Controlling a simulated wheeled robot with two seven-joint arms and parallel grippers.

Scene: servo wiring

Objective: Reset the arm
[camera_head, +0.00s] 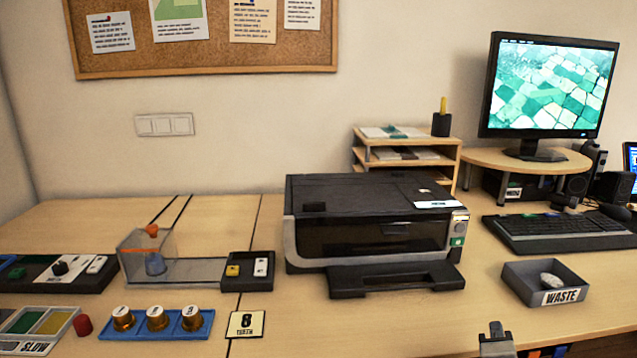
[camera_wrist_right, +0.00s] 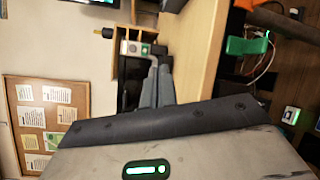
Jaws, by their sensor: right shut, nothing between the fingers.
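My right gripper (camera_head: 495,338) shows at the bottom edge of the head view, right of centre, in front of the table's front part. In the right wrist view its two grey fingers (camera_wrist_right: 157,78) lie together with nothing between them. It holds nothing and is apart from the things on the table. My left gripper is not in view. On the table a clear box with an orange ball (camera_head: 152,231) stands at the left, joined to a dark switch box (camera_head: 247,271). A blue tray (camera_head: 195,331) holds three brass knobs.
A black printer (camera_head: 375,231) stands mid-table with its tray out. A waste bin (camera_head: 517,285) holds a pale lump. A keyboard (camera_head: 562,231) and monitor (camera_head: 550,85) are at the right. A card marked 8 (camera_head: 246,324) lies near the front.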

